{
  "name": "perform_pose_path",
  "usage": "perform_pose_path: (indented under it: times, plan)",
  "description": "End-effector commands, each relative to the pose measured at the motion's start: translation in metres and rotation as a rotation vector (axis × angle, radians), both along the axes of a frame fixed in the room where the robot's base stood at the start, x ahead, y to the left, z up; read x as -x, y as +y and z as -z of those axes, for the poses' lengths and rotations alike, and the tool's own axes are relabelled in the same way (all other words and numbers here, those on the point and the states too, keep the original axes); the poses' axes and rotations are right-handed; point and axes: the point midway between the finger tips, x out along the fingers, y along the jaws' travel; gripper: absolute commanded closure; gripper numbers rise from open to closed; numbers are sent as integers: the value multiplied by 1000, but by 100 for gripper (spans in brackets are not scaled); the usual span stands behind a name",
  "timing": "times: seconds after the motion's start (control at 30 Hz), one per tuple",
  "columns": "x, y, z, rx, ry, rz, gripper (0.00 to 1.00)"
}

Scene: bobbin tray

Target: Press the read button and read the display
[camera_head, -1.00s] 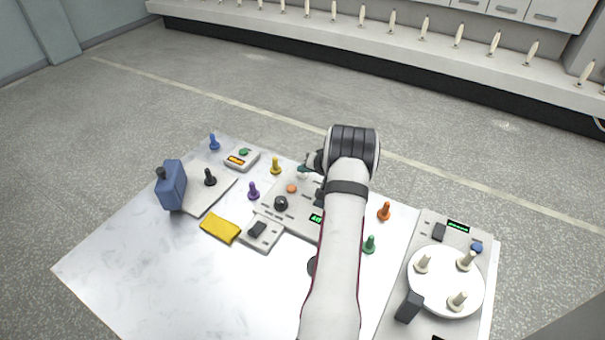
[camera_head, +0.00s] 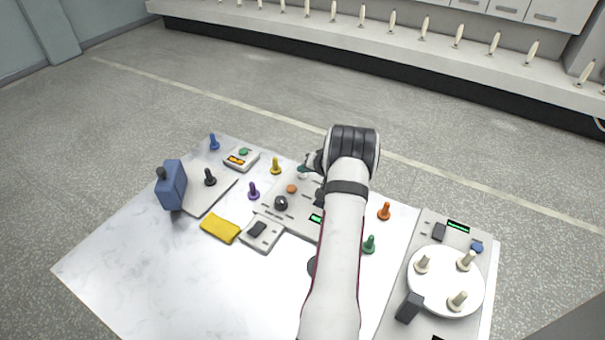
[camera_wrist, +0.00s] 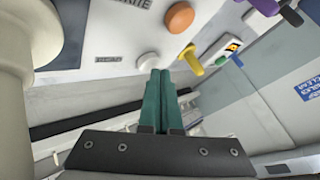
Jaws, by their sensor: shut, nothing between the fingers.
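My gripper (camera_wrist: 159,85) is shut and empty, its green fingers together. In the wrist view the tips are just beside a white round button (camera_wrist: 147,62) on a pale panel; I cannot tell whether they touch it. A small label (camera_wrist: 108,59) near it is too blurred to read. An orange button (camera_wrist: 179,17) is on the same panel. In the head view, the panel (camera_head: 270,210) has a green-lit display (camera_head: 316,218), partly hidden by my arm and too small to read. My gripper (camera_head: 304,169) is at the panel's far edge.
A small box with an orange-lit display (camera_head: 237,160) and green button (camera_head: 244,152) stands far left. Yellow (camera_head: 275,166) and purple (camera_head: 253,191) pegs stand left of the panel. A white turntable (camera_head: 440,291) with pegs is right. The front of the table (camera_head: 150,280) is clear.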

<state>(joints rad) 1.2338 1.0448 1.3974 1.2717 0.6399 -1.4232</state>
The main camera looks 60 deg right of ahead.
Motion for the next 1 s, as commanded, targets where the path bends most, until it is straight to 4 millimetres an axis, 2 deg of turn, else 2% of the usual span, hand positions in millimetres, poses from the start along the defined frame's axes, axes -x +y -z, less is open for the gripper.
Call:
perform_pose_path:
  times: [0.17,0.47,0.9,1.0]
  plan:
    - [0,0,-10,1,0,0,100]
    - [0,0,-12,1,0,1,100]
    - [0,0,-55,2,-1,0,100]
    - [0,0,-60,1,0,-1,100]
